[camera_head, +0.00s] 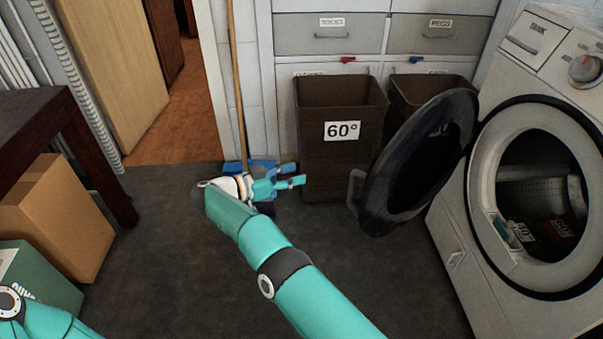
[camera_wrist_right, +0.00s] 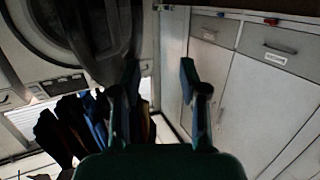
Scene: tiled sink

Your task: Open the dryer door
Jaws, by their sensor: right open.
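The dryer (camera_head: 545,180) is the white machine at the right in the head view, with its round opening uncovered. Its dark round door (camera_head: 418,165) stands swung open to the left, with a grey handle (camera_head: 355,188) on its outer edge. My right gripper (camera_head: 296,175) is open and empty, left of the door and apart from it. In the right wrist view the gripper (camera_wrist_right: 159,80) shows its fingers spread, with the dark door (camera_wrist_right: 108,35) at the upper left. Only a piece of my left arm shows at the lower left of the head view; its gripper is out of frame.
A brown bin (camera_head: 340,165) marked 60° stands behind the door, with a second bin (camera_head: 430,88) to its right. Drawers (camera_head: 330,35) line the back wall. Cardboard (camera_head: 60,215) and green (camera_head: 38,275) boxes are at the left. The middle floor is clear.

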